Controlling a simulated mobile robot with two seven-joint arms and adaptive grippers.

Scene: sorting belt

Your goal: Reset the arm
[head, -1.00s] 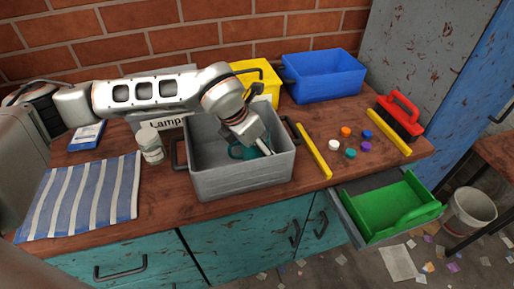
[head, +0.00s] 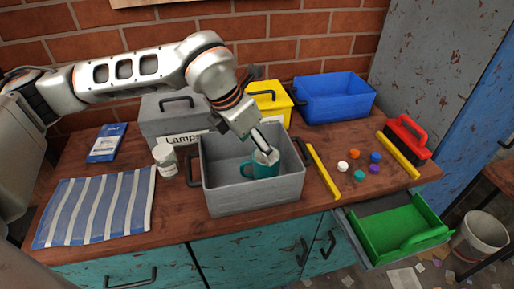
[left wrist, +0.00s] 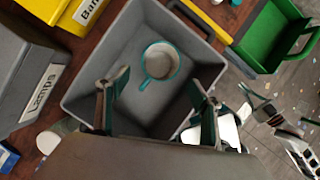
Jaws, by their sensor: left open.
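My left gripper (head: 266,157) is above the open grey crate (head: 255,203) in the head view, with its fingers reaching down over the crate's inside. In the left wrist view its two fingers (left wrist: 158,108) stand wide apart with nothing between them. A teal mug (head: 262,170) with a pale inside stands upright in the crate. It also shows in the left wrist view (left wrist: 148,82), beyond the fingertips and apart from them.
Behind stand a grey Lamps box (head: 165,124), a yellow box (head: 268,98) and a blue bin (head: 335,97). Coloured caps (head: 354,154) and a red-handled brush (head: 407,135) lie right. A white jar (head: 166,160) and striped cloth (head: 95,208) are left. A green drawer tray (head: 400,230) is open.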

